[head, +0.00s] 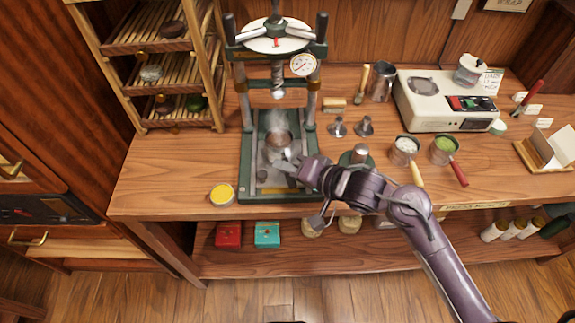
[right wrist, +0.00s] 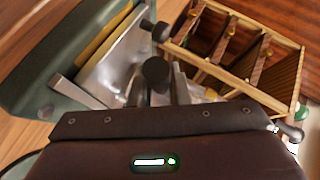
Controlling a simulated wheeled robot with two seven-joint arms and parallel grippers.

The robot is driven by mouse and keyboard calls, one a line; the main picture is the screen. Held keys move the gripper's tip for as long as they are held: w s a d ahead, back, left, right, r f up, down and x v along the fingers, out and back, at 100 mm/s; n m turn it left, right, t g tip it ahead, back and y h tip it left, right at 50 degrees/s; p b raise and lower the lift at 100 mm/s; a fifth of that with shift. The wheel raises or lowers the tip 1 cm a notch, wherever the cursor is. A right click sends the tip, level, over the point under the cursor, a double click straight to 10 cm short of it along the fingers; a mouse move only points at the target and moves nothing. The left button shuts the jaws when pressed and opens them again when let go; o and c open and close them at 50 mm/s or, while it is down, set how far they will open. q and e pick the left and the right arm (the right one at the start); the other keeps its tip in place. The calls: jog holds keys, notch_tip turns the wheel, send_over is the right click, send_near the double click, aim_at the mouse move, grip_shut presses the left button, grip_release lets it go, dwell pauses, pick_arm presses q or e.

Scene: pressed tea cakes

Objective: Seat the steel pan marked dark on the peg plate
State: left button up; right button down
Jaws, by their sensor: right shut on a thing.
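My right gripper (head: 284,165) comes in from the lower right and is shut on the dark handle (right wrist: 156,72) of a steel pan. The handle's black end shows between the fingers in the right wrist view. The pan (head: 279,141), with brown contents, is over the grey plate (head: 262,172) in the base of the green press, below the screw. Pale steam rises around it. I cannot tell whether it rests on the plate or hangs just above it. Pegs and any mark on the pan are too small or hidden. My left gripper is out of view.
The press (head: 243,150) has a post on each side of the pan. A tan-handled pan (head: 404,146) and a red-handled pan (head: 444,148) stand to the right. A bamboo rack (head: 143,82) stands left. A yellow tin (head: 222,194) is by the front edge.

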jog(key=shift+f, duration=0.85)
dwell(0.7)
jog(key=c, duration=1.3)
grip_release()
jog(key=shift+f, duration=0.1)
